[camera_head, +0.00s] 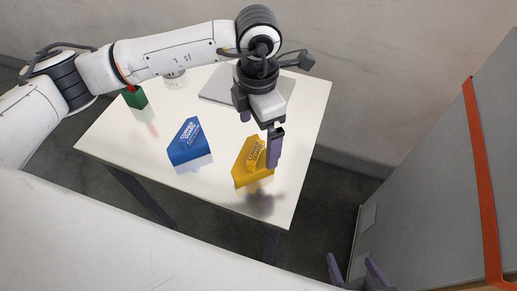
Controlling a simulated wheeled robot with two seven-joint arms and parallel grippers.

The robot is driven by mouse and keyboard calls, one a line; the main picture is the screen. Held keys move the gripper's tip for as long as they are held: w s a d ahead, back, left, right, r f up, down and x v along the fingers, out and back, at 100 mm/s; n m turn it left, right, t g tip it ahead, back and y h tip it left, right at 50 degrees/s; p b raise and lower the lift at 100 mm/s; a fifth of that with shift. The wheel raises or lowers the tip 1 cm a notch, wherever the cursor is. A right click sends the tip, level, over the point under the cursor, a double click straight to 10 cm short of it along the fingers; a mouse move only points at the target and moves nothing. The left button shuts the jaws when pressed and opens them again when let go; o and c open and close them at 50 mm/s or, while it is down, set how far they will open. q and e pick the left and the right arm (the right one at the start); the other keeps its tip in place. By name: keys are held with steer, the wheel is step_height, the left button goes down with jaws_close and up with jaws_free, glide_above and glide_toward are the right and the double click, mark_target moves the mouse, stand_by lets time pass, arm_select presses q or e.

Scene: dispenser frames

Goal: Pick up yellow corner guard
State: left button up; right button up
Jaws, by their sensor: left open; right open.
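The yellow corner guard (248,166) stands on the white table toward its front right, with dark printing on its face. My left gripper (262,140) is open and points down just above and behind it. One purple finger overlaps the guard's right edge in the picture, and the other is at its upper left. I cannot tell whether the finger touches it. My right gripper (358,272) shows only its purple fingertips at the bottom edge, apart and empty, off the table.
A blue corner guard (187,143) stands left of the yellow one on the white table (215,190). A green object (134,97) is at the far left, and a grey flat panel (219,85) lies at the back. A large grey panel with an orange strip (484,170) stands right.

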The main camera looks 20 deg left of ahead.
mark_target(259, 152)
arm_select(q)
steer(key=shift+s+f, duration=0.15)
steer(key=shift+f, duration=0.8)
steer(key=shift+d+f+p, duration=0.1)
steer(key=shift+f+p, duration=0.55)
steer(key=shift+f, duration=2.1)
steer(key=c, duration=1.1)
arm_select(e)
steer(key=shift+s+r, duration=0.4)
steer(key=shift+r, duration=0.1)
